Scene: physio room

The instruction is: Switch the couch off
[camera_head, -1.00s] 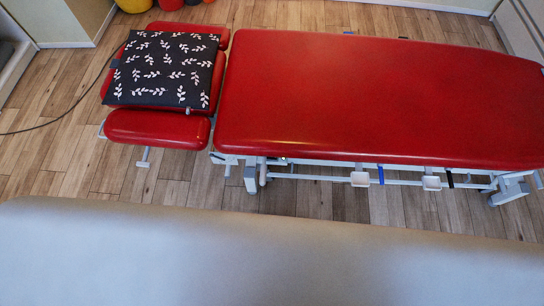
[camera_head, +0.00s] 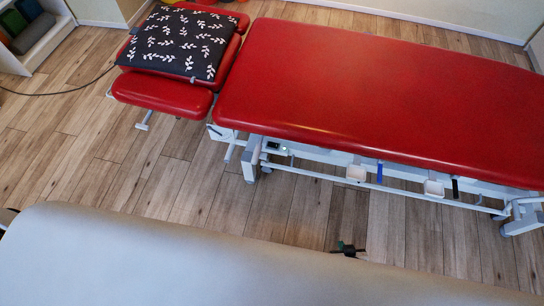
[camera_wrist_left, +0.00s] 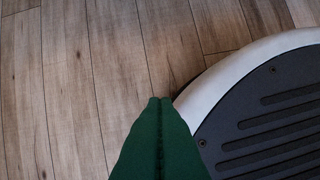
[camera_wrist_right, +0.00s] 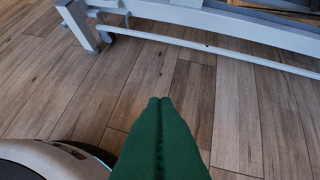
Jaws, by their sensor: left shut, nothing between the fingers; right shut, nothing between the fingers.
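The couch (camera_head: 370,85) has a long red padded top and a white metal frame (camera_head: 335,179) below it. A small dark box with a green light (camera_head: 283,149) shows under its near edge, left of the middle. My right gripper (camera_head: 347,248) shows past the pale surface at the bottom, apart from the couch. In the right wrist view its green fingers (camera_wrist_right: 160,102) are shut and empty, with the couch's frame (camera_wrist_right: 200,45) beyond them. My left gripper (camera_wrist_left: 160,102) is shut and empty above the floor in the left wrist view and is hidden in the head view.
A black cushion with white leaves (camera_head: 178,42) lies on the couch's head section, beside a red armrest (camera_head: 162,95). A shelf unit (camera_head: 45,45) stands at upper left. A dark cable (camera_head: 60,93) runs over the floor. Bare wooden floor (camera_head: 150,180) lies in front of the couch.

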